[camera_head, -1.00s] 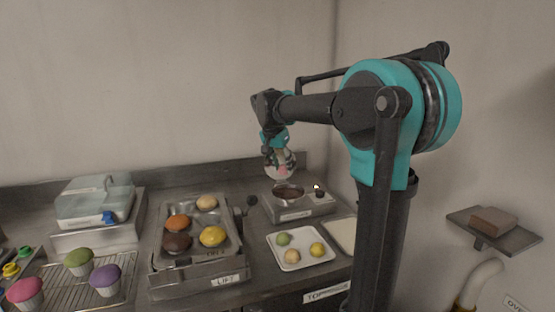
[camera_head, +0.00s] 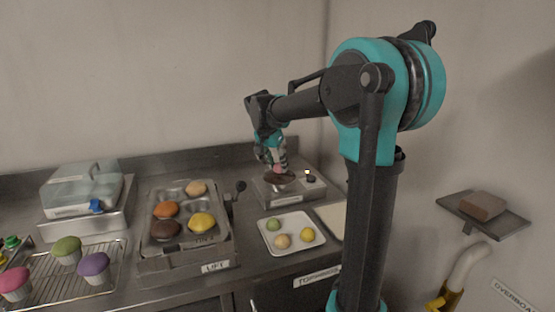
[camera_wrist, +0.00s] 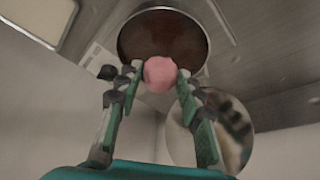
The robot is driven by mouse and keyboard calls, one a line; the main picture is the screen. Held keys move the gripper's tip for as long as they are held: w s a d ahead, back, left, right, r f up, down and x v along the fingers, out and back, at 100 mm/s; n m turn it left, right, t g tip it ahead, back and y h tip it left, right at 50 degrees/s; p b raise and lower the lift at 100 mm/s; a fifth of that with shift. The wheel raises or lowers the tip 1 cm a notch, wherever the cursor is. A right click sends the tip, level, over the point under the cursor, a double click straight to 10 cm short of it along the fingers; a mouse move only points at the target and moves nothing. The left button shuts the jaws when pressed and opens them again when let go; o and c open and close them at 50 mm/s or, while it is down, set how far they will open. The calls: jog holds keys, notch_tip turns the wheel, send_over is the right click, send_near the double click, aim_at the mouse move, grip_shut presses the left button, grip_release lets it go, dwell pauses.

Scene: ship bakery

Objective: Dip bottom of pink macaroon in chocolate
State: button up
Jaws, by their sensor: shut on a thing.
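The pink macaroon (camera_wrist: 160,73) is held between the two fingertips of my gripper (camera_wrist: 158,76) in the wrist view. My gripper is shut on it. In the head view the macaroon (camera_head: 278,168) is a small pink spot below my gripper (camera_head: 274,165), at the chocolate pot (camera_head: 279,183). The round pot of dark brown chocolate (camera_wrist: 163,38) lies just beyond the macaroon in the wrist view. I cannot tell whether the macaroon touches the chocolate.
A white tray (camera_head: 296,247) with three small macaroons stands in front of the pot. A metal tin (camera_head: 229,240) with several buns is to the left, and a wire rack (camera_head: 65,290) with cupcakes is farther left. Walls stand close behind and right.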

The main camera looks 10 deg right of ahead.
aim_at(276, 169)
jog(key=shift+f, duration=1.7)
jog(key=shift+f, duration=0.5)
jog(key=shift+r, duration=0.2)
dwell(0.5)
jog(key=shift+r, duration=1.55)
jog(key=shift+r, duration=3)
jog(key=shift+s, duration=0.1)
